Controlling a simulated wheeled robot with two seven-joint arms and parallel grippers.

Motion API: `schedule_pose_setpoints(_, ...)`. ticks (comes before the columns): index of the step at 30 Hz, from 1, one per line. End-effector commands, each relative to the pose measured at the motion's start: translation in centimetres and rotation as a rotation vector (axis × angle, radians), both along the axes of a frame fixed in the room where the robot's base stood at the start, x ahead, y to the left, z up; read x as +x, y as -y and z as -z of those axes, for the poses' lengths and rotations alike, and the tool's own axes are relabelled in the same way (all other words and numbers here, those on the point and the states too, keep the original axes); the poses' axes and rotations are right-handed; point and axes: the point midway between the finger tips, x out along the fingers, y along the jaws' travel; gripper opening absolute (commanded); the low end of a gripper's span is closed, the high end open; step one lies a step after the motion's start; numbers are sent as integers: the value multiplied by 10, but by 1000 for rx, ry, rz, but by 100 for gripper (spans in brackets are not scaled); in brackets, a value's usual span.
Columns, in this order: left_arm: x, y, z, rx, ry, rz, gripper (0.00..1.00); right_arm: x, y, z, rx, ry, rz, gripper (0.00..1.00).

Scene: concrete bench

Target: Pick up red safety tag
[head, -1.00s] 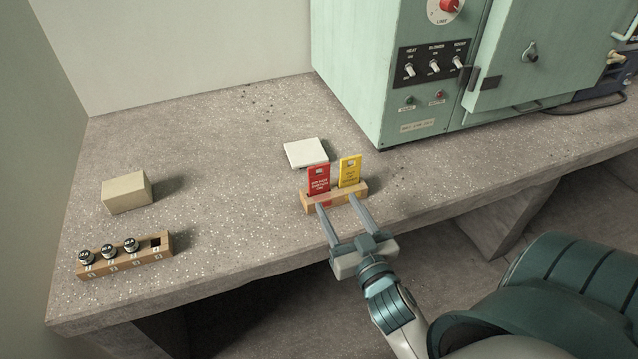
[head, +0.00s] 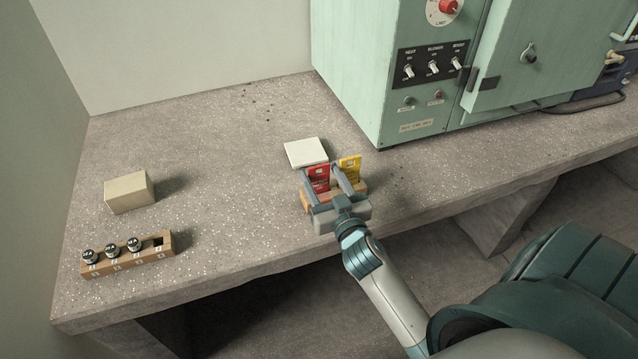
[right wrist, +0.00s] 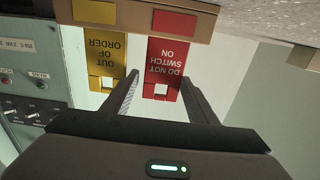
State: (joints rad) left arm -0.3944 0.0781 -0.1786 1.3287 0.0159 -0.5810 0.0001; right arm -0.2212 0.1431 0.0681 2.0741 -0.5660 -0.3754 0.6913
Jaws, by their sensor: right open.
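The red safety tag (head: 317,180) stands upright in a small wooden holder (head: 361,189) near the bench's front edge. In the right wrist view the red tag (right wrist: 168,68) reads "DO NOT SWITCH ON". A yellow tag (head: 350,168) stands beside it in the same holder; in the right wrist view this yellow tag (right wrist: 107,52) reads "OUT OF ORDER". My right gripper (head: 320,172) is open, its fingers on either side of the red tag; contact is not visible. In the right wrist view the gripper (right wrist: 156,88) partly overlaps the tag's surroundings. My left gripper is not in view.
A white square pad (head: 306,152) lies just behind the holder. A green cabinet (head: 400,110) with switches stands at the back right. A beige block (head: 128,193) and a wooden rack (head: 128,259) with vials are at the left. The bench between is clear.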

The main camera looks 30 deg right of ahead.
Motion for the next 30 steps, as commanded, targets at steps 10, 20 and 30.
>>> schedule_pose_setpoints(10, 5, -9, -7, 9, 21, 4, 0, 19, 3, 0, -1, 2, 0, 53)
schedule_pose_setpoints(20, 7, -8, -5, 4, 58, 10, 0, 50, 8, 3, 0, 0, -1, 53)
schedule_pose_setpoints(30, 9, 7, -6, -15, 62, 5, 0, 51, 9, 3, 0, 0, 0, 53)
